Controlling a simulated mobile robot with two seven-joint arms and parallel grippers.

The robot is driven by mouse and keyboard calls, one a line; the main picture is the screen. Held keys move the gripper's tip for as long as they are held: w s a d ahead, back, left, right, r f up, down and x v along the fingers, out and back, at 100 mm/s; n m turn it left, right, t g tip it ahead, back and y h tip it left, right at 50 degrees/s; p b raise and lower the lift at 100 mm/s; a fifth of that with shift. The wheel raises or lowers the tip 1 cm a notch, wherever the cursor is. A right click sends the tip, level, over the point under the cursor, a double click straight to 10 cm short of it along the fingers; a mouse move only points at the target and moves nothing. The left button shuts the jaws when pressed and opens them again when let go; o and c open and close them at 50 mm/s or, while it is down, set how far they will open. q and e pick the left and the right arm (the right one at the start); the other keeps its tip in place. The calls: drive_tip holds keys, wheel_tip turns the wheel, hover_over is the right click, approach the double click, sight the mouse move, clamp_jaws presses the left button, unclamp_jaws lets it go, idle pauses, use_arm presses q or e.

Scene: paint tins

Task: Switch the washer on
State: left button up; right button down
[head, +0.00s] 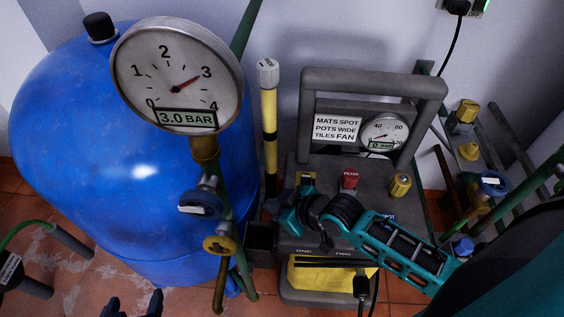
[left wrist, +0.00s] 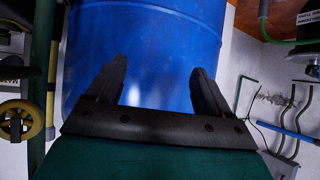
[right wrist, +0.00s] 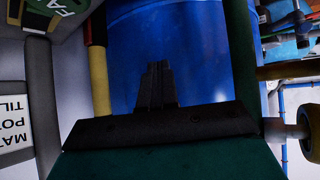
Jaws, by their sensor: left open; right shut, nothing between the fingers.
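The washer (head: 322,165) is a dark grey machine with a frame handle, a sign and a gauge (head: 384,132) reading 0 BAR. A red control (head: 350,179) and a yellow knob (head: 400,185) sit on its top. My right arm crosses in front of its top and hides part of the panel. My right gripper (right wrist: 156,85) is shut and empty, pointing toward the blue tank in the right wrist view. My left gripper (head: 134,306) is open and empty at the bottom of the head view; it also shows in the left wrist view (left wrist: 160,85), facing the tank.
The blue tank (head: 75,120) stands left of the washer, with a gauge (head: 177,76) reading 3.0 BAR and valves below it. A yellow lance (head: 269,130) stands between them. Pipes with valves (head: 465,112) are at right. A plug (head: 457,6) is on the wall.

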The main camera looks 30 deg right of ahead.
drive_tip(key=w+d+n+g+b, duration=0.3)
drive_tip(key=w+d+n+b, duration=0.1)
drive_tip(key=w+d, duration=0.2)
use_arm(q)
drive_tip(key=shift+h, duration=0.5)
drive_tip(key=f+b, duration=0.1)
drive_tip(key=d+f+b, duration=0.1)
drive_tip(key=f, duration=0.1)
drive_tip(key=w+d+f+b, duration=0.1)
drive_tip(key=f+b, duration=0.1)
drive_tip(key=shift+d, duration=0.15)
use_arm(e)
drive_tip(key=d+r+n+g+h, duration=0.1)
drive_tip(key=d+r+g+h, duration=0.1)
drive_tip(key=d+r, duration=0.5)
drive_tip(key=w+d+g, duration=0.1)
drive_tip(key=d, duration=0.2)
drive_tip(key=shift+d+r+n+g, duration=0.25)
drive_tip(key=shift+d+n+g, duration=0.1)
drive_tip(key=shift+n+g, duration=0.05)
